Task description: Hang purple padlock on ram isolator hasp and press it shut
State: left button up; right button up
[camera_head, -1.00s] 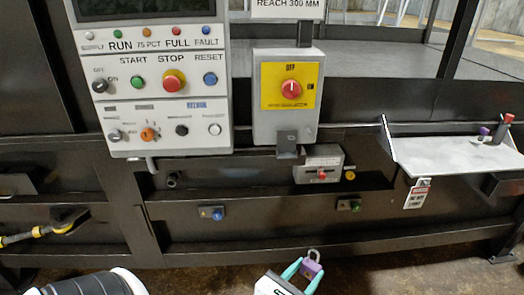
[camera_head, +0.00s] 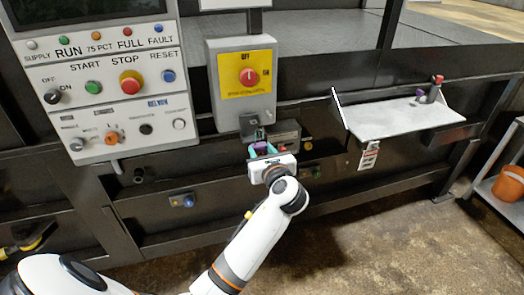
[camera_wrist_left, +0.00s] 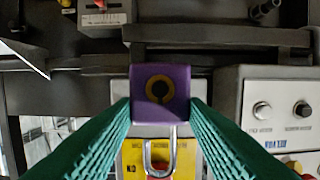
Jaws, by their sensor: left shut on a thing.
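The purple padlock (camera_head: 262,147) is between the teal fingers of my left gripper (camera_head: 263,150), just below the ram isolator's grey hasp bracket (camera_head: 250,123). The left wrist view shows the padlock body (camera_wrist_left: 160,84) with its keyhole facing the camera and my left gripper (camera_wrist_left: 160,108) shut on its sides. Its shackle points toward the isolator; one leg meets the body and the other seems to end short of it. The isolator box (camera_head: 213,82) has a yellow plate and red knob. Whether the shackle touches the hasp cannot be told. My right gripper is not in view.
A control panel (camera_head: 100,25) stands left of the isolator. A grey box (camera_head: 285,133) is close to the right of the gripper. A shelf (camera_head: 390,120) at right holds a purple item and a red-topped item. An orange bucket (camera_head: 508,183) is at far right.

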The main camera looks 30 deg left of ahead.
pick_arm(q)
jog(key=shift+w+d+r+p, duration=0.1)
jog(key=shift+d+r+p, duration=0.1)
jog(key=shift+p, duration=0.5)
jog(key=shift+w+a, duration=0.1)
jog(key=shift+a, duration=0.1)
jog(key=x, duration=0.3)
jog(key=shift+w+a+r+p, duration=0.1)
jog(key=shift+a+p, duration=0.05)
jog(key=shift+p, duration=0.25)
jog(key=shift+x, duration=1.1)
jog(key=shift+r, duration=0.1)
jog(key=shift+p, duration=0.35)
